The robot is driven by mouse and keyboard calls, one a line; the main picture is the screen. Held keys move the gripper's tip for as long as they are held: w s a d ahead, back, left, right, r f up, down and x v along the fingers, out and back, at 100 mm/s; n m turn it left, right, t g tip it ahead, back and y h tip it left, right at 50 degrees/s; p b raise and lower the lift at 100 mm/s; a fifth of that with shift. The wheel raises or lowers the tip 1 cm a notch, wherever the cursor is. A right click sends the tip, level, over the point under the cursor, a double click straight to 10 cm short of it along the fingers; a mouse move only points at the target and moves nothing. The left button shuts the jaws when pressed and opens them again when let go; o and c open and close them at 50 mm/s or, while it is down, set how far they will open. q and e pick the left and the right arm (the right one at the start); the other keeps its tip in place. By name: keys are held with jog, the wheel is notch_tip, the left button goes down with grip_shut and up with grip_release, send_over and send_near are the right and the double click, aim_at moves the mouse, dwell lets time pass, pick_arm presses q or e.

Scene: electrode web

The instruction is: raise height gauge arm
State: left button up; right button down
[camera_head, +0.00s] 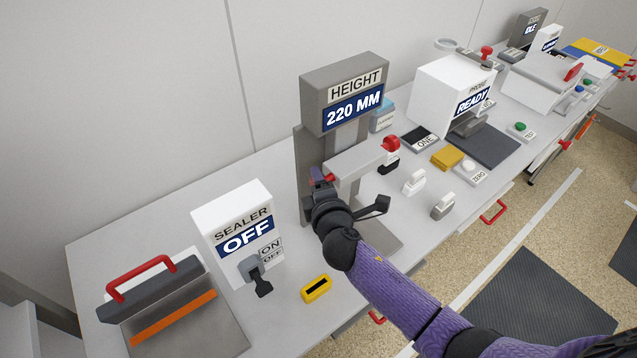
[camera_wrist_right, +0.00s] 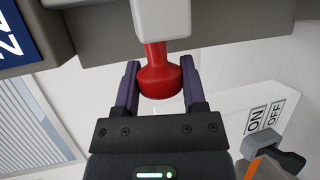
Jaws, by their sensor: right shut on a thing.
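The height gauge (camera_head: 343,95) is a grey column with a display reading 220 MM. Its light grey arm (camera_head: 357,160) sticks out from the column below the display. My right gripper (camera_head: 322,178) is at the left end of this arm. In the right wrist view, my right gripper (camera_wrist_right: 160,88) has its purple fingers on both sides of a red knob (camera_wrist_right: 160,80), which hangs under a pale block (camera_wrist_right: 162,20). It is shut on the knob. My left gripper is not in view.
A sealer (camera_head: 235,225) reading OFF, with a lever (camera_head: 258,275), stands left of the gauge. A yellow piece (camera_head: 316,288) lies in front. White and grey small blocks (camera_head: 414,182) and a white machine (camera_head: 450,90) reading READY stand to the right.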

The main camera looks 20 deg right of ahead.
jog(key=shift+c, duration=0.7)
grip_release()
jog(key=p+v, duration=0.1)
jog(key=v, duration=0.9)
